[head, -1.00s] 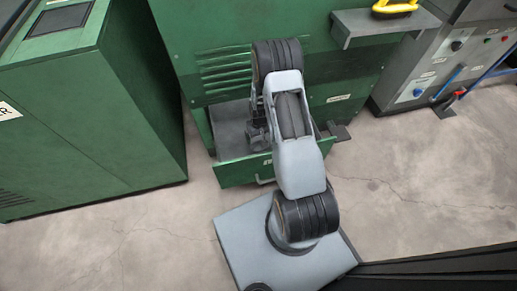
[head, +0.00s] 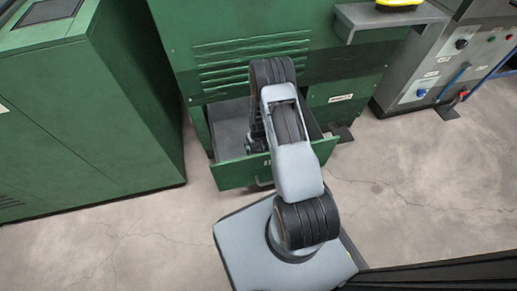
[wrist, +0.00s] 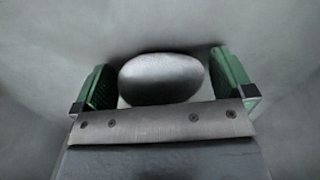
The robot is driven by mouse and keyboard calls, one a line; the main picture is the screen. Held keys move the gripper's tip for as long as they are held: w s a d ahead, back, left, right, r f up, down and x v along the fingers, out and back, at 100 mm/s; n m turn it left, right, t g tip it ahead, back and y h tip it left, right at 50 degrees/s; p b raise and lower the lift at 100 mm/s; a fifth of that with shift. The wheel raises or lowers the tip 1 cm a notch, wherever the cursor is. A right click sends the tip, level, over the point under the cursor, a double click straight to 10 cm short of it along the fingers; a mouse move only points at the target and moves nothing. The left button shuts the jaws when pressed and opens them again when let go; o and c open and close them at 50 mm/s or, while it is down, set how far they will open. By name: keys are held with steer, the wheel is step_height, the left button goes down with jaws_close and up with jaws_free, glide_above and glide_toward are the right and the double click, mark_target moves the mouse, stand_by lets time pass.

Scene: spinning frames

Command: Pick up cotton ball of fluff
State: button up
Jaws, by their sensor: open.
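A smooth, pale grey, rounded lump (wrist: 160,80), which looks like the ball of fluff, lies between the two green-padded fingers of my gripper (wrist: 165,82) in the wrist view. The fingers are open, with a gap to the lump on each side. In the head view my gripper (head: 254,143) is down in the open green drawer (head: 236,174), mostly hidden behind my own arm. The ball does not show in the head view.
The drawer's grey floor (head: 230,122) is bare on the left. The green machine (head: 240,40) rises behind it. A green cabinet (head: 95,110) stands at left, a grey control box (head: 425,75) at right. A grey shelf (head: 390,20) holds something yellow (head: 400,4).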

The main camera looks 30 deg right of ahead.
steer(key=shift+r, duration=0.1)
steer(key=c, duration=0.9)
